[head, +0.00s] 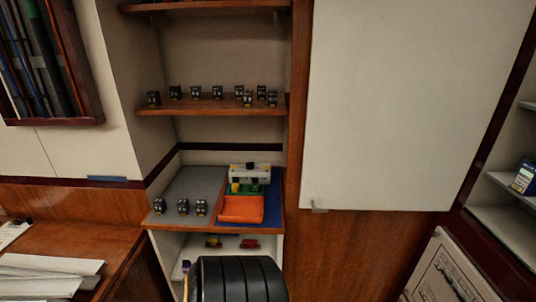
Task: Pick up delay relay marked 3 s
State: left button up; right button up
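Several small dark relay-like blocks stand on the wooden shelf (213,108), among them one at its left end (153,99) and one near its front edge on the right (247,99). More small dark blocks stand in a row on the grey surface below, including a left one (159,206), a middle one (183,207) and a right one (201,207). Their markings are too small to read, so I cannot tell which is marked 3 s. Neither of my grippers shows in the head view.
An orange tray (241,209) lies on a blue mat (273,207), right of the grey surface. Behind it are a green part (256,188) and a white unit (250,171). A tall pale panel (405,100) stands at the right. Papers (48,275) lie at lower left.

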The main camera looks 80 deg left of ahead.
aim_at(159, 203)
jog(key=u, duration=3.4)
